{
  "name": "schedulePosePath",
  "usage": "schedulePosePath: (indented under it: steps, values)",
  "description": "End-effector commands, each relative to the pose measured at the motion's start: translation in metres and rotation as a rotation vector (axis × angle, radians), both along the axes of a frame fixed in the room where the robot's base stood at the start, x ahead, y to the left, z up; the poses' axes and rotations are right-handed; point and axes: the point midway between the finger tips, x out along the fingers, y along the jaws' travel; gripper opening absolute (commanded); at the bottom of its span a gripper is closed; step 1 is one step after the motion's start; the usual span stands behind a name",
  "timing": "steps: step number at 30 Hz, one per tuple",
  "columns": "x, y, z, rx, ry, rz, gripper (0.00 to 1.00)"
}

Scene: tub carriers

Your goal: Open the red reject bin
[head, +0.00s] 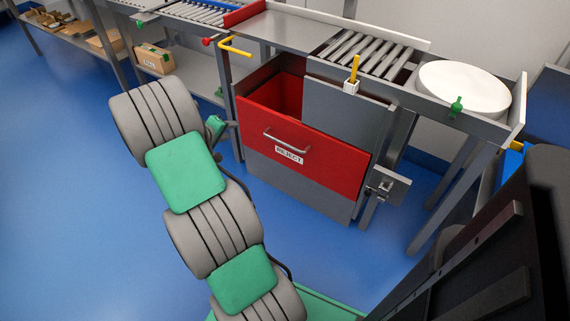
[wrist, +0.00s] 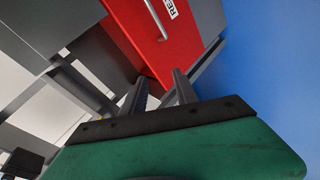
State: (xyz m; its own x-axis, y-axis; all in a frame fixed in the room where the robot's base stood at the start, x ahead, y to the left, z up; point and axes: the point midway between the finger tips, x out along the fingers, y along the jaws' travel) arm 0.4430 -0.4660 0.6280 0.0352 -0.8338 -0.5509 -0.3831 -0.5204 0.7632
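The red reject bin (head: 305,145) sits under the conveyor bench in the head view, with a metal bar handle and a white REJECT label on its front. Red interior shows behind the top edge of its front, so it stands partly open. In the wrist view the red front (wrist: 165,40), the handle (wrist: 155,18) and part of the label show at the top. My gripper (wrist: 160,88) has its two fingers apart with nothing seen between them. It is near the edge of the red front, away from the handle; whether it touches the bin is unclear.
A roller conveyor (head: 368,52) and a white round disc (head: 463,88) are on the bench above. A yellow hooked bar (head: 236,46) sticks out at the bench's left. A grey bracket (head: 386,184) stands right of the bin. Blue floor is clear at left.

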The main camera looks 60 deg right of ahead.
Motion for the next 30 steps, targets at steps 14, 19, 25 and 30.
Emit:
schedulePosePath:
  steps: [14, 19, 25, 30]
  values:
    - [-0.109, -0.133, -0.177, -0.357, 0.411, -0.037, 0.35]
    - [-0.115, -0.163, -0.185, -0.355, 0.410, -0.039, 0.35]
    - [-0.119, -0.193, -0.189, -0.354, 0.409, -0.037, 0.35]
    - [-0.119, -0.198, -0.189, -0.352, 0.410, -0.033, 0.35]
